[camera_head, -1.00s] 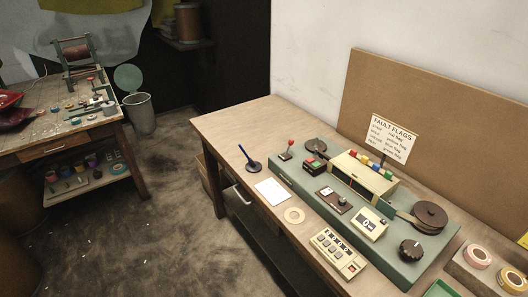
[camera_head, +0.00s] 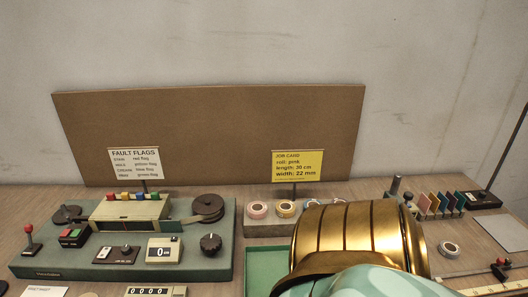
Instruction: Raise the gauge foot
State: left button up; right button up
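I cannot make out the gauge foot for certain. A grey metal post (camera_head: 395,186) with a small dark knob (camera_head: 408,197) beside it shows just behind a large gold, ribbed part of my own arm (camera_head: 360,232), which hides what lies below and in front of it. A dark block (camera_head: 484,199) with a tall thin rod stands at the far right. A scale strip (camera_head: 495,288) with a red-topped knob (camera_head: 501,263) lies at the lower right. No fingertips of either gripper show.
The green winding machine (camera_head: 215,258) stands at left, with a counter (camera_head: 164,250) and knob (camera_head: 210,244). Tape rolls (camera_head: 257,210) sit on a rack at the middle, a green tray (camera_head: 262,265) before it.

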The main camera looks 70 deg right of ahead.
aim_at(408, 196)
jog(key=k+j+z, duration=0.1)
jog(key=z, duration=3.15)
